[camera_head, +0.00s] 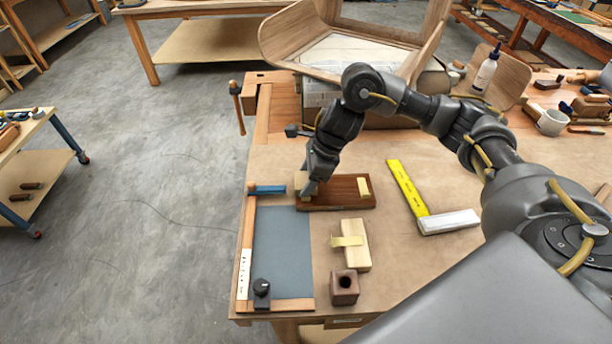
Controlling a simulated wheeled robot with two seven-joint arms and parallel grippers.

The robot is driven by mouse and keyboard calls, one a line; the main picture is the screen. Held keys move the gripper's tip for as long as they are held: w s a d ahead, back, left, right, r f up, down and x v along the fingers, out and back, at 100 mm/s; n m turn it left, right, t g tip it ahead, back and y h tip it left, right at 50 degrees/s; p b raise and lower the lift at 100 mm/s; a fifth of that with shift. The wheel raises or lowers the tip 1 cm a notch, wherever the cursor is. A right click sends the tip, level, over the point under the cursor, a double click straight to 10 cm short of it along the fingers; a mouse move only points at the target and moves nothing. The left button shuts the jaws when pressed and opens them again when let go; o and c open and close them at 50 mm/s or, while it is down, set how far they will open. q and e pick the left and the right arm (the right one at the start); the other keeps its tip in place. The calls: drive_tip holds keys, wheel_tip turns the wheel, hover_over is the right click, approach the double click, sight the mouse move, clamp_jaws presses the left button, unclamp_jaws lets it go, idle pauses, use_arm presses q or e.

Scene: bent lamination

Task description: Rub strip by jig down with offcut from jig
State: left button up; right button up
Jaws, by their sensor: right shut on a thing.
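My right gripper (310,188) points down over the left end of a dark brown wooden board (335,198). It is shut on a small pale wood block (299,181), partly hidden by the fingers; I cannot tell whether the block touches the board. Another small pale piece (364,187) sits at the board's right end. Nearer, a pale wood block (357,256) has a thin pale strip (346,241) lying across it. Which of these is the jig is not clear. My left gripper is not in view.
A blue-handled tool (267,190) lies left of the board, above a grey mat (281,250). A brown block with a hole (344,286) stands in front. A yellow-bladed square (408,188) lies right. A curved wood piece (350,45) and glue bottle (485,70) stand behind.

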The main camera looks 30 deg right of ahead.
drive_tip(key=shift+r+p, duration=2.35)
drive_tip(key=shift+r, duration=0.65)
